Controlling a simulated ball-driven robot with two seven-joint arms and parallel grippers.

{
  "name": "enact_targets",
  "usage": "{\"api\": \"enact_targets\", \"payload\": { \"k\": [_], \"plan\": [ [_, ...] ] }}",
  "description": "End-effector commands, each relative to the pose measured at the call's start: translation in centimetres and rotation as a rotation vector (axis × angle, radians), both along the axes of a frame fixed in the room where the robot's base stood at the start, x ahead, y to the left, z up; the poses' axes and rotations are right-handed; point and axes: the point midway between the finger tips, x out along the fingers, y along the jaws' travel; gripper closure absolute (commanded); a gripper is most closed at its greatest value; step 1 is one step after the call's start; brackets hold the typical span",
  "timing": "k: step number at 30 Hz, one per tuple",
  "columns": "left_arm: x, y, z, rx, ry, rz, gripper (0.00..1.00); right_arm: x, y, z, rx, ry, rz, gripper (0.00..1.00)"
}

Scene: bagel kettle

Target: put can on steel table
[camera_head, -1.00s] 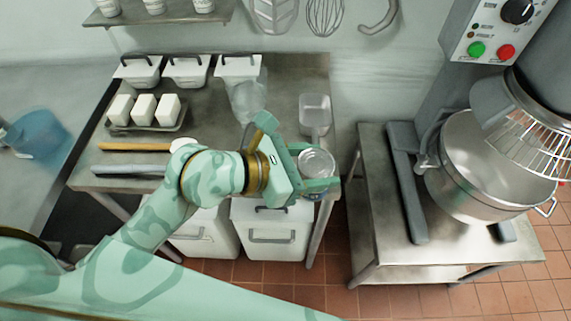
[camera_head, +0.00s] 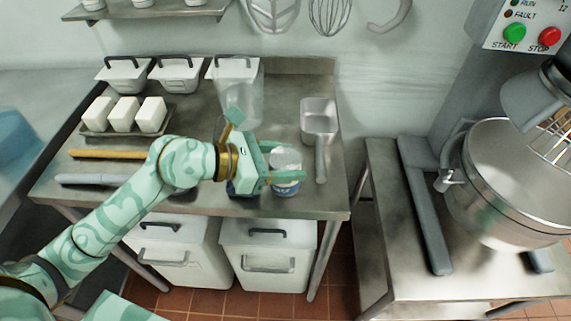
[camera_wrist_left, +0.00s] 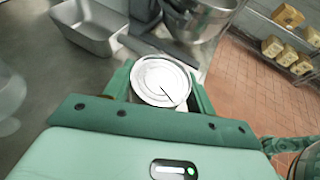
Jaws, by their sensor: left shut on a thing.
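A small can (camera_head: 286,187) with a pale round lid and a blue-and-white side is between the fingers of my left gripper (camera_head: 286,165). The gripper is shut on it. In the left wrist view the lid of the can (camera_wrist_left: 160,82) faces the camera between the two green fingers. The can is over the front right part of the steel table (camera_head: 215,202). I cannot tell whether its base touches the top. My right gripper is not in view.
A metal scoop (camera_head: 319,118) lies right of the can, and a clear container (camera_head: 238,95) stands behind. A tray of white blocks (camera_head: 123,115), lidded bins (camera_head: 178,75) and a rolling pin (camera_head: 110,154) are left. A mixer bowl (camera_head: 515,180) stands on another table, across a gap.

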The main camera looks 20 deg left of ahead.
Motion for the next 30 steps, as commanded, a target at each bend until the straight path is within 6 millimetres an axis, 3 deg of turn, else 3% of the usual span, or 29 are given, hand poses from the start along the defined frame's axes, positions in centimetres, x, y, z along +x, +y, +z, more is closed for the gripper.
{"api": "enact_targets", "payload": {
  "k": [1,11,12,14,24,30],
  "plan": [
    [0.0,0.0,-0.7,-0.001,-0.001,0.0,0.74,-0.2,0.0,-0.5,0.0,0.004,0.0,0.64],
    [0.0,0.0,-0.7,0.001,-0.002,0.0,0.74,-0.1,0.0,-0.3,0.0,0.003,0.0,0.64],
    [0.0,0.0,-0.8,0.001,-0.001,-0.001,0.39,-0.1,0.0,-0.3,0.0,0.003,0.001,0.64],
    [0.0,0.0,-0.8,0.001,-0.002,0.0,0.23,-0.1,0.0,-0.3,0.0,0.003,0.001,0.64],
    [0.0,0.0,-0.3,0.0,-0.004,0.0,0.23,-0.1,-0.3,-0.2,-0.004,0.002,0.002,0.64],
    [-2.1,2.5,0.9,0.006,-0.001,-0.001,0.23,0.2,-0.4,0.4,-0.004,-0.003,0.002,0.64]
  ]
}}
